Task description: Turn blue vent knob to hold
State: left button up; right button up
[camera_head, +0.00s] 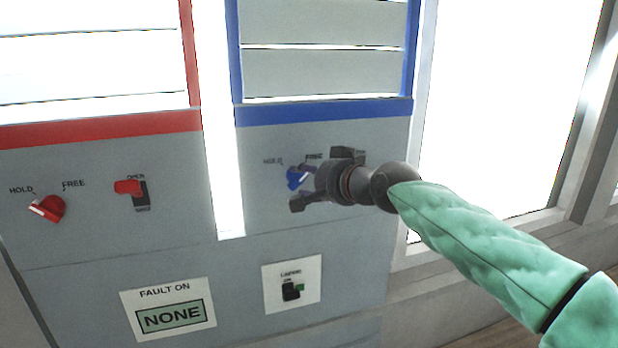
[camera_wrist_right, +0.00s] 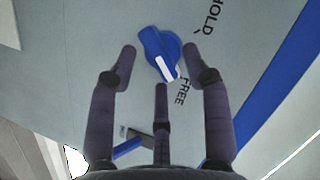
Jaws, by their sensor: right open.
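The blue vent knob (camera_head: 296,178) is on the grey panel below the blue-framed louvres, partly hidden by my right gripper (camera_head: 318,180). In the right wrist view the blue knob (camera_wrist_right: 158,48) has a white pointer mark towards the printed word FREE (camera_wrist_right: 182,91). The word HOLD (camera_wrist_right: 211,18) is further round to the upper right. My right gripper (camera_wrist_right: 163,62) is open, with its outer fingers on either side of the knob and a third finger below it. No contact with the knob is visible. My left gripper is not in view.
A red knob (camera_head: 47,208) and a red switch (camera_head: 129,187) are on the left panel. Below are a FAULT ON sign (camera_head: 168,308) and a small switch plate (camera_head: 291,284). A dark switch (camera_head: 347,154) is partly hidden behind my right gripper.

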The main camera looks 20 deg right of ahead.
grip_shut()
